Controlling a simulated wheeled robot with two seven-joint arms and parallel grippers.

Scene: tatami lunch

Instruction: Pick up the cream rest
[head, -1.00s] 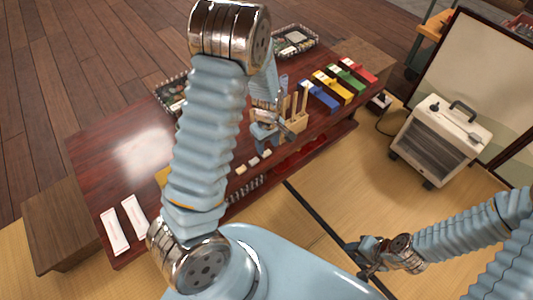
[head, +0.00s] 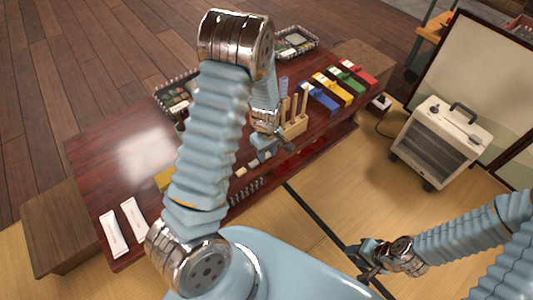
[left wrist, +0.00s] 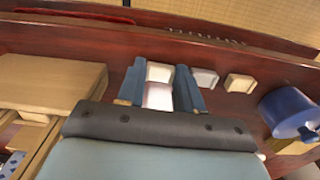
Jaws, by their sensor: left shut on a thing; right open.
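The cream rest (left wrist: 158,73), a small pale block with a pinkish-white lower part, is between the two blue fingers of my left gripper (head: 262,150) in the left wrist view. The gripper is shut on it, low over the dark red table. I cannot tell whether the rest touches the table. In the head view it is hidden by the gripper. My right gripper (head: 368,262) is open and empty above the tatami, away from the table.
A wooden holder with upright sticks (head: 293,125) stands close beside my left gripper. A blue round object (left wrist: 289,112) is at the right in the left wrist view. Coloured boxes (head: 337,88) lie farther back; two white packets (head: 113,233) lie at the table's near-left end.

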